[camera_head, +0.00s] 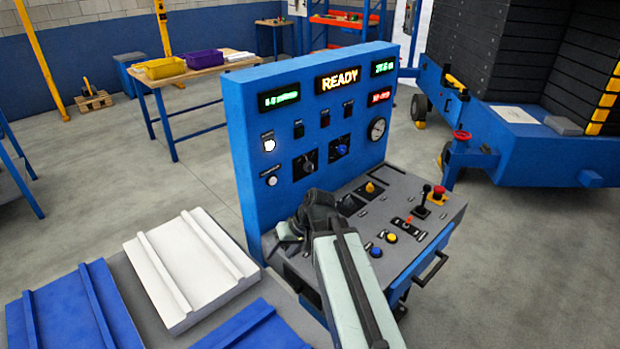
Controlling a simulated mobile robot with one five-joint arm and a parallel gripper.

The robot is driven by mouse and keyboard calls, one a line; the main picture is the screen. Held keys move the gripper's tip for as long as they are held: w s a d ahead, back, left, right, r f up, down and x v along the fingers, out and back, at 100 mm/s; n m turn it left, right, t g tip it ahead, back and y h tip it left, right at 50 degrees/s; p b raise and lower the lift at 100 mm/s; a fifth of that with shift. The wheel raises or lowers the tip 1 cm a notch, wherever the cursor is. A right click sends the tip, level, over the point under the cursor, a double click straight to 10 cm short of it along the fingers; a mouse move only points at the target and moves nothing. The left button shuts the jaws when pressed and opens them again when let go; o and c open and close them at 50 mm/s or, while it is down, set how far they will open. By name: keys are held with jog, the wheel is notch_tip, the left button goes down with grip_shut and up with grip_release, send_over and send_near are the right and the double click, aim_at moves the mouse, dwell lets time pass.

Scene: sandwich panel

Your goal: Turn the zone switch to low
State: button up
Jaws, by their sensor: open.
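A blue control console (252,110) stands in the middle of the view, with an upright panel and a sloping grey desk. Its labels are too small to read, so I cannot tell which control is the zone switch. My gripper (276,243) is open and empty in front of the panel's lower left part, below and left of the black knob. It hides part of the desk's left end.
A red emergency button (438,192), a black lever (423,198) and yellow and blue buttons are on the desk. White (190,265) and blue (62,310) ribbed panels lie at lower left. A blue machine (530,150) stands at right. Open floor lies at left.

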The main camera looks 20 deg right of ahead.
jog(key=w+d+t+y, duration=0.1)
jog(key=w, duration=0.1)
jog(key=w+d+t+b, duration=0.1)
jog(key=w, duration=0.1)
jog(key=w+d+t+y+b, duration=0.1)
jog(key=w, duration=0.1)
jog(key=shift+r+m+y, duration=0.3)
jog(key=w+d+r+t+b, duration=0.1)
jog(key=d, duration=0.1)
jog(key=w+d+r+t+y+b, duration=0.1)
jog(key=w+d+r+t, duration=0.1)
jog(key=shift+w+d+m, duration=0.1)
jog(key=shift+w+m, duration=0.15)
jog(key=shift+m, duration=0.15)
jog(key=w+d+r+m+t+b, duration=0.1)
jog(key=w+d+r+t+b, duration=0.1)
jog(key=d+r+t, duration=0.3)
jog(key=m+t+h, duration=0.1)
jog(key=m+t, duration=0.2)
send_near(313, 169)
jog(key=w, duration=0.2)
jog(key=x, duration=0.4)
jog(key=a+x, duration=0.1)
jog(key=x, duration=0.2)
jog(key=shift+w+a, duration=0.1)
jog(key=shift+w, duration=0.1)
